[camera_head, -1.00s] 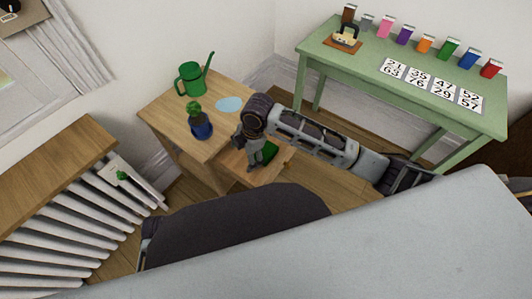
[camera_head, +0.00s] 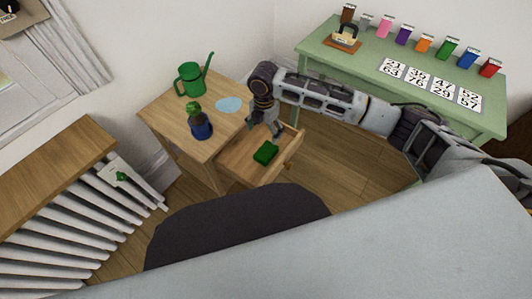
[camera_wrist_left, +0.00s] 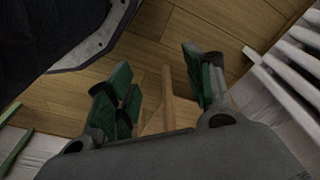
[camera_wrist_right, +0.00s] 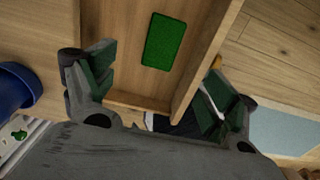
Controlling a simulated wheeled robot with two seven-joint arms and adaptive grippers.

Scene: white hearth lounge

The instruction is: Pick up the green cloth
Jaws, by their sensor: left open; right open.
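The green cloth (camera_head: 265,152) is a small, dark green, folded rectangle lying flat in the open drawer (camera_head: 238,166) of the small wooden table. In the right wrist view the cloth (camera_wrist_right: 164,42) lies on the drawer floor, beyond the fingertips and between them. My right gripper (camera_head: 266,130) is above the back part of the drawer, open and empty, apart from the cloth. Its fingers also show in the right wrist view (camera_wrist_right: 160,85). My left gripper (camera_wrist_left: 160,85) shows only in the left wrist view, open and empty above the wooden floor.
The wooden table (camera_head: 165,110) holds a green watering can (camera_head: 190,80), a potted cactus in a blue pot (camera_head: 201,130) and a light blue patch (camera_head: 229,104). A green table (camera_head: 360,70) with small boxes and number cards stands right. A white radiator (camera_head: 90,215) stands left.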

